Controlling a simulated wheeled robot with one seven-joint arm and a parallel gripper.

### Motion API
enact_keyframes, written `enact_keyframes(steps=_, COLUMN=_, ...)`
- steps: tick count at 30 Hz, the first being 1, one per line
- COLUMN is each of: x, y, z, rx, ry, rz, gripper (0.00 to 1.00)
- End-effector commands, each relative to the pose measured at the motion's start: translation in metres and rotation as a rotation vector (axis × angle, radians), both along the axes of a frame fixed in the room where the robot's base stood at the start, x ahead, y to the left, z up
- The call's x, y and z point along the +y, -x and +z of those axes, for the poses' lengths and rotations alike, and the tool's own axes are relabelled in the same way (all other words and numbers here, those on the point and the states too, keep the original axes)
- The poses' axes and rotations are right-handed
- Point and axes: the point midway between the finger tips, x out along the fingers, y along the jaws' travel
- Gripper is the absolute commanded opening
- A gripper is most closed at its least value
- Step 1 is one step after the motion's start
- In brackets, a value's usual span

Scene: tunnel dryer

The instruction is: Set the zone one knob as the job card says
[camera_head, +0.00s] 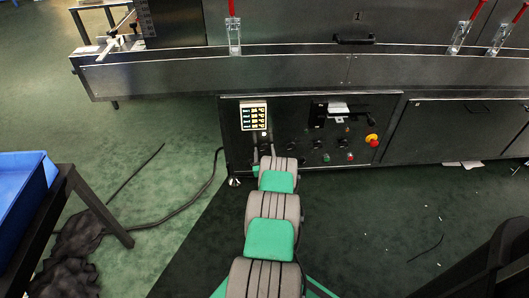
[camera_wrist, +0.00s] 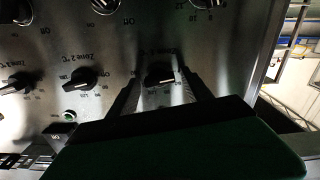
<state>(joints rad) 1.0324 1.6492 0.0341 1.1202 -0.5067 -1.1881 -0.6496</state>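In the wrist view, the zone one knob (camera_wrist: 160,76), dark with a pale pointer mark, appears between the two fingers of my gripper (camera_wrist: 162,88). Its label above is too dim to read surely. The fingers stand apart, one on each side of the knob; I cannot tell whether they touch it. The pointer points to the right and slightly down.
A second zone knob (camera_wrist: 84,79) and a third (camera_wrist: 17,83) sit to the left in the wrist view, with more knobs above. A red and yellow emergency stop (camera_head: 372,140) is at the panel's right. A dark table with a blue bin (camera_head: 22,190) stands at left.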

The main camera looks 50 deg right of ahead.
Motion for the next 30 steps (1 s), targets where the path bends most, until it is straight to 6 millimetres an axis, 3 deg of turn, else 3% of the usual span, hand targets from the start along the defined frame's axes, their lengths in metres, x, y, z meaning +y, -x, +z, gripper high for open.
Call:
enact_keyframes(steps=20, x=0.0002, y=0.0001, z=-0.0001, rx=0.0, ry=0.0, rz=0.0, gripper=0.01)
enact_keyframes(steps=30, x=0.0003, y=0.0001, z=-0.0018, rx=-0.033, ry=-0.029, rz=0.0, gripper=0.0)
